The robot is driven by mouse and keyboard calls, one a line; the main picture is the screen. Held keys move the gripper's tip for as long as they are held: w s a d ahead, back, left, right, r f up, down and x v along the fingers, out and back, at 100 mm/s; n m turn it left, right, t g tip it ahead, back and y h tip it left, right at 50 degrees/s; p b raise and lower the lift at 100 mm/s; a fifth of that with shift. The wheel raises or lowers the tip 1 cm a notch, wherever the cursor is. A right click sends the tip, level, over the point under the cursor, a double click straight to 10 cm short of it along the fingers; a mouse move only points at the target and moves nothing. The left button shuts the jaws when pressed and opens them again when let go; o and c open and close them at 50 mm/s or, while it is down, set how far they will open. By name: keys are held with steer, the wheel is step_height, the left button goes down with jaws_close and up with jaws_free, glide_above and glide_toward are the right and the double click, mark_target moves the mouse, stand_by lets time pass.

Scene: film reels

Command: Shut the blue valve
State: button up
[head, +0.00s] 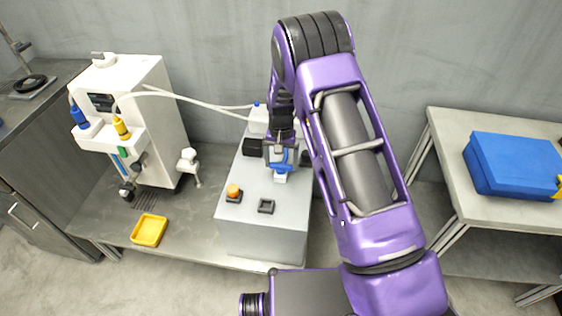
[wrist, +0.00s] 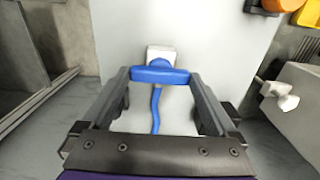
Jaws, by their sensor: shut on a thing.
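The blue valve (wrist: 160,74) has a bar-shaped handle on a white block (wrist: 161,52), with a blue tube (wrist: 156,108) running from it toward me in the wrist view. In the head view the valve (head: 281,168) is on the grey box, partly hidden by my gripper. My gripper (head: 281,157) is over it. In the wrist view my gripper (wrist: 160,76) has one finger at each end of the blue handle, shut on it. The handle lies crosswise between the fingers, across the line of the tube.
The grey box (head: 262,240) carries an orange knob (head: 233,191) and a small dark square holder (head: 266,206). A white machine (head: 165,125) and a yellow tray (head: 149,231) stand left. A blue case (head: 512,165) lies on the right table.

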mark_target(281, 165)
stand_by(0.4)
steer(key=o, duration=1)
step_height(281, 165, up, 18)
steer(key=p, duration=0.2)
steer(key=shift+f, duration=0.25)
